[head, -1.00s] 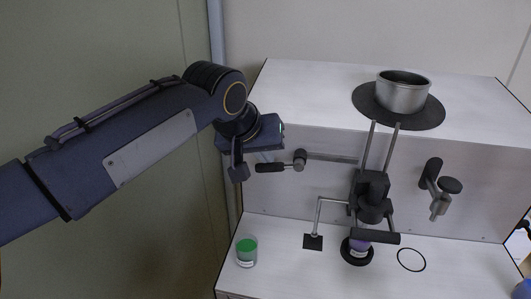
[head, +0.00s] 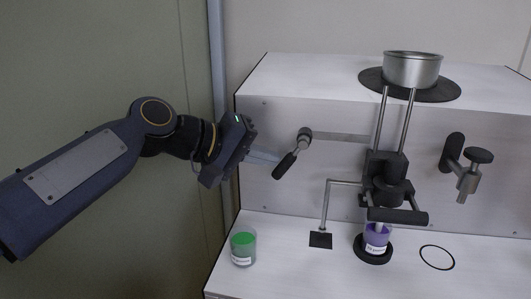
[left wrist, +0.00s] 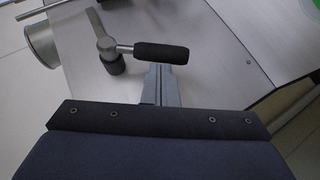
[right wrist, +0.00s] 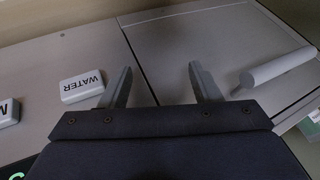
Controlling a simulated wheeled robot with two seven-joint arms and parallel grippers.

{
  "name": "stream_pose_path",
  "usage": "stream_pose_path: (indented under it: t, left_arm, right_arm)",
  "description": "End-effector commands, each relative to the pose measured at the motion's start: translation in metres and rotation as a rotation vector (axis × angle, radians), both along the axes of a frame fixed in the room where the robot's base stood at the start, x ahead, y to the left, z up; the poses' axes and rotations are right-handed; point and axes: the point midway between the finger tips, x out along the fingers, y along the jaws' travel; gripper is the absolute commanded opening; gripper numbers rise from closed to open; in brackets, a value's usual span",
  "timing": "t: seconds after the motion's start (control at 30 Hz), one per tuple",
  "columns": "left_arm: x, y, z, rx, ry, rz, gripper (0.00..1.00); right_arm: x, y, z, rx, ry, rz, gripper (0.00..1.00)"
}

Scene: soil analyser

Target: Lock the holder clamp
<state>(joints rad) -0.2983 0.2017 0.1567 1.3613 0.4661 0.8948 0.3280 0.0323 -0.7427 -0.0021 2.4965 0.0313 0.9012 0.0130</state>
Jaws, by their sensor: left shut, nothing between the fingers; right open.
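The clamp lever (head: 285,165) has a black grip and a round pivot. It sits on the front panel left of the holder (head: 385,180), joined by a flat bar, and its grip points down and left. The lever also shows in the left wrist view (left wrist: 160,52). My left gripper (head: 277,158) is shut and empty, its fingertips close to the grip's left side; I cannot tell if they touch. In the left wrist view its closed fingers (left wrist: 160,72) end at the grip. My right gripper (right wrist: 158,75) is open and empty, outside the head view.
A metal pot (head: 411,70) stands on the upper shelf. Below are a green-filled cup (head: 243,248) and a purple-filled cup (head: 376,236) under the holder. A valve (head: 468,165) is at right. The right wrist view shows a WATER block (right wrist: 82,86) and a white bar handle (right wrist: 275,68).

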Motion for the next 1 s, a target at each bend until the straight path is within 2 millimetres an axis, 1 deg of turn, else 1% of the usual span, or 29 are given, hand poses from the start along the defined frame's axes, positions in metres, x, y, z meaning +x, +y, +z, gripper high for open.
stream_pose_path:
  t: [0.03,0.1,0.2,0.33,0.37,0.6,1.0]
  left_arm:
    - [0.0,-0.001,-0.016,-0.044,0.009,0.001,0.0]
    - [0.0,-0.003,-0.02,-0.108,0.023,0.002,0.0]
    - [-0.001,-0.007,-0.024,-0.198,0.041,0.001,0.0]
    - [-0.002,-0.012,-0.028,-0.305,0.064,0.002,0.0]
    - [-0.002,-0.013,-0.028,-0.328,0.068,0.001,0.0]
    - [-0.005,-0.022,-0.03,-0.325,0.064,-0.003,0.0]
    - [-0.006,-0.028,-0.033,-0.322,0.066,-0.003,0.0]
  right_arm:
    - [0.0,0.0,-0.023,0.0,0.0,0.0,0.57]
    - [0.0,0.0,-0.037,0.0,0.0,0.0,0.57]
    - [0.0,0.0,-0.055,0.0,0.0,0.0,0.57]
    - [0.0,0.0,-0.07,0.0,0.0,0.0,0.57]
    - [0.0,0.0,-0.072,0.0,0.0,0.0,0.57]
    - [0.0,0.0,-0.083,0.0,0.0,0.0,0.57]
    - [0.0,0.0,-0.086,0.0,0.0,0.0,0.57]
